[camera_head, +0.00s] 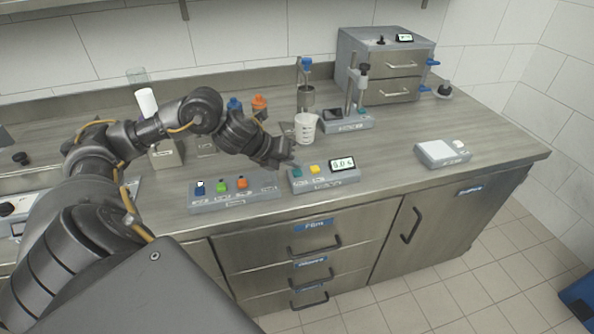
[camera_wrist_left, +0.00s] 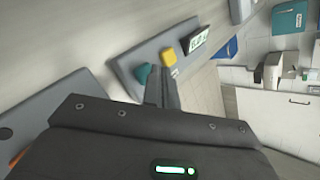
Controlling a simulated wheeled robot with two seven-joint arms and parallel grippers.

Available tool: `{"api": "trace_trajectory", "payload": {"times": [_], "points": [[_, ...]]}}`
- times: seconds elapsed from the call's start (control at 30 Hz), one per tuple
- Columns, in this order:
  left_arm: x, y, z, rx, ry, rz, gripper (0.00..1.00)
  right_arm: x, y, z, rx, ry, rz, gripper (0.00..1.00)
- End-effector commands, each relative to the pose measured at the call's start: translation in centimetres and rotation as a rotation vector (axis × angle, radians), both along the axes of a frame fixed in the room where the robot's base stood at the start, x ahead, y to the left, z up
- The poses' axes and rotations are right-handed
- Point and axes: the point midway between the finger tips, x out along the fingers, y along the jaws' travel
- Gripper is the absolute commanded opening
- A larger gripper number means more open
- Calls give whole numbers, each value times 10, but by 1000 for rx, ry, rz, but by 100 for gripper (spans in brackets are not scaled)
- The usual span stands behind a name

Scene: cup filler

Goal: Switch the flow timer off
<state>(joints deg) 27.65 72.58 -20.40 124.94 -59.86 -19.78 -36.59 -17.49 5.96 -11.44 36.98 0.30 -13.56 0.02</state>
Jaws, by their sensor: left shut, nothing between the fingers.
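The grey box with a lit display, which appears to be the flow timer (camera_head: 323,184), sits near the counter's front edge, right of the button panel. It carries a teal button (camera_head: 297,172), a yellow button (camera_head: 315,169) and a display (camera_head: 343,163) whose digits I cannot read surely. My left gripper (camera_head: 290,164) is shut and empty, its tips at the teal button. In the left wrist view the closed fingertips (camera_wrist_left: 160,72) are beside the teal button (camera_wrist_left: 143,73), partly hiding the timer (camera_wrist_left: 150,42); I cannot tell whether they touch it. My right gripper is out of view.
A button panel (camera_head: 236,194) with blue, green and orange buttons lies left of the timer. Behind the timer stand a white cup (camera_head: 305,128) and a stand (camera_head: 350,122). A small grey device (camera_head: 442,153) lies right; the counter between is clear.

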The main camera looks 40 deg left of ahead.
Motion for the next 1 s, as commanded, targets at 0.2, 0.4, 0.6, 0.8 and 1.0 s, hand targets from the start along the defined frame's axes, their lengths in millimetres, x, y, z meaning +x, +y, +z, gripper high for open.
{"api": "trace_trajectory", "payload": {"times": [0.2,0.4,0.6,0.8,1.0], "points": [[0,0,0,0,0,0,0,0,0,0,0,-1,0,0],[0,0,-6,0,0,0,0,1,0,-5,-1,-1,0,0],[0,0,-10,0,0,0,0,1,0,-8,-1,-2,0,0],[0,0,-9,0,0,0,0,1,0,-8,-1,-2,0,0],[0,0,-10,0,0,0,0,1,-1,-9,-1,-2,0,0]]}}
